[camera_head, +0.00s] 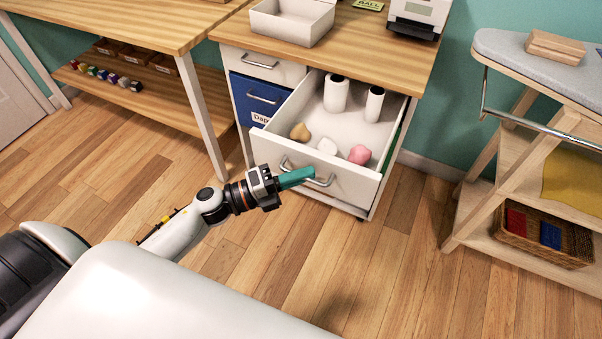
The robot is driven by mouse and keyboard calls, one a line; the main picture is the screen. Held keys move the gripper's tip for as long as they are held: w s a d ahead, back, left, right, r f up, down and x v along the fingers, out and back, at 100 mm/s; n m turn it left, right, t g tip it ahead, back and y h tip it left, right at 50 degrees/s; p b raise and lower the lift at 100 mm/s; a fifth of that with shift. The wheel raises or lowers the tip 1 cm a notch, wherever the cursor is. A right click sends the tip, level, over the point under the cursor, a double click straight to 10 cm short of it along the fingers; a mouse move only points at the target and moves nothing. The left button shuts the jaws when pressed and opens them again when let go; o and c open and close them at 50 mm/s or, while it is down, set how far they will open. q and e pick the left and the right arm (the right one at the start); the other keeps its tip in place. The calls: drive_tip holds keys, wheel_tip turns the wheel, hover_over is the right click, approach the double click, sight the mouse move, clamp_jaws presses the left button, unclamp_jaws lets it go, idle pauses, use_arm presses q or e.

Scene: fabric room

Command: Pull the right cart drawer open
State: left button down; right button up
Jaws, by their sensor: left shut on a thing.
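The right cart drawer (345,184) is a white drawer that stands pulled out from the cart, with its inside showing. Its metal handle (322,181) is on the front panel. My left gripper (308,175) reaches in from the left, and its teal fingers are shut on the left part of this handle. The fingers hide part of the handle. In the drawer stand two white rolls (337,93) with dark tops at the back. A tan piece (300,131), a white piece (327,146) and a pink piece (359,154) lie near the front. My right gripper is not in view.
The cart's left side has a closed white drawer (262,64) above a blue one (262,97). A white tray (292,22) stands on the wooden top. An ironing board stand (480,160) is at right, a table (130,25) at left. The floor in front is clear.

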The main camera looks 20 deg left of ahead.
use_arm(q)
drive_tip(key=c, duration=1.8)
unclamp_jaws()
